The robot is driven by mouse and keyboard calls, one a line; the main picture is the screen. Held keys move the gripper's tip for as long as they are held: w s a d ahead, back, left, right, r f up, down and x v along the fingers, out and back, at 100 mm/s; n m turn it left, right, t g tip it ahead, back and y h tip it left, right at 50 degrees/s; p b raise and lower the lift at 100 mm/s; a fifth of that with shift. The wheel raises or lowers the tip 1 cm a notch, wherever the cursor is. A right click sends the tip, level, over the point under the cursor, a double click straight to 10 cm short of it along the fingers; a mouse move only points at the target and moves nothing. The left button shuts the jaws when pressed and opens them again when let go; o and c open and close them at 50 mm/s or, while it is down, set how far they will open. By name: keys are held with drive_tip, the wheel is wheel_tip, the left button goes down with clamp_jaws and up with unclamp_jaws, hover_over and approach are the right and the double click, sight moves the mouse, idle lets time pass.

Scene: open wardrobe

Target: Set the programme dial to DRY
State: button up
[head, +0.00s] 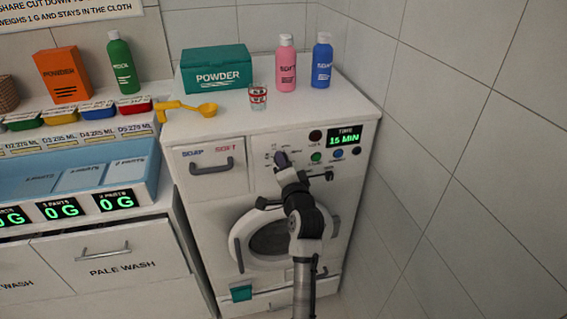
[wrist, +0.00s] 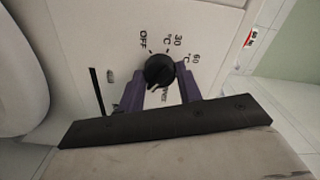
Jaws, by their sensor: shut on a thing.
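The programme dial (wrist: 159,69) is a round black knob on the washer's white front panel. In the wrist view the labels OFF, 30°C and 60°C stand around it; another label below it, between the fingers, is partly hidden and I cannot read it surely. The dial's pointer seems to face down towards that label, but it is small and dark. My gripper (wrist: 161,76) has its two purple fingers on either side of the dial, shut on it. In the head view my gripper (head: 281,161) is at the panel and mostly covers the dial.
The washer (head: 210,215) has a display (head: 344,137) reading 15 MIN and several buttons right of the dial. A tiled wall is close on the right.

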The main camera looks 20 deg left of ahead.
idle(0.4)
drive_tip(key=o, duration=1)
drive_tip(key=b+v, duration=0.4)
drive_tip(key=v, duration=0.9)
drive_tip(key=shift+s+d, duration=0.25)
drive_tip(key=shift+s, duration=0.1)
